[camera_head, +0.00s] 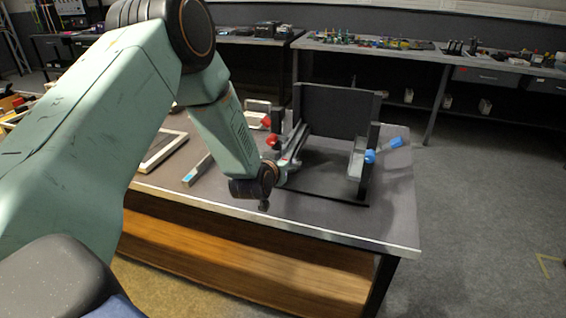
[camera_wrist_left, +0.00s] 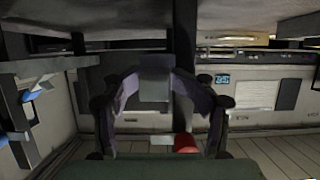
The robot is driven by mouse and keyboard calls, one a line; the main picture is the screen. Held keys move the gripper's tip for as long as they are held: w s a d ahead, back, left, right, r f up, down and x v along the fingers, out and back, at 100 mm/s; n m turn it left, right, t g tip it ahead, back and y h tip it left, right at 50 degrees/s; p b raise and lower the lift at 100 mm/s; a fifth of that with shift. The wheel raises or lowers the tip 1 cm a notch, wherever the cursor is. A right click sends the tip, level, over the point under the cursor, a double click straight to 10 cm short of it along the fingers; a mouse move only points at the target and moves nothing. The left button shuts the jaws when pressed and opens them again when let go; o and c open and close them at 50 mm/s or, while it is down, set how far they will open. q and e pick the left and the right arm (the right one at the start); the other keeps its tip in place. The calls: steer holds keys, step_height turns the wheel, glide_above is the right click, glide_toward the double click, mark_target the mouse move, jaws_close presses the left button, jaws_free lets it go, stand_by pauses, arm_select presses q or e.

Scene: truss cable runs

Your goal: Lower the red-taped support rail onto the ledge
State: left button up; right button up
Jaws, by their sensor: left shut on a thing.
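The red-taped support rail (camera_head: 294,143) is a narrow grey bar beside the left post of a dark upright frame (camera_head: 336,110). A red end (camera_head: 272,140) stands out to its left, and red also shows in the left wrist view (camera_wrist_left: 186,143). My left gripper (camera_head: 288,168) is at the rail's near end, shut on it; the arm and wrist hide part of the contact. In the left wrist view the curved fingers (camera_wrist_left: 160,100) close around a grey piece. The ledge cannot be told apart from the dark frame. My right gripper is not in view.
A similar rail (camera_head: 357,163) with blue ends (camera_head: 370,156) is at the frame's right post. The frame stands on a grey table (camera_head: 392,218). A pale wooden frame (camera_head: 163,150) and a blue-ended bar (camera_head: 197,170) lie on the left. The table's front right is clear.

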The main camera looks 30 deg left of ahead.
arm_select(q)
steer(key=shift+s+r, duration=0.1)
steer(key=shift+r, duration=0.05)
steer(key=v, duration=1.2)
steer(key=shift+f, duration=0.2)
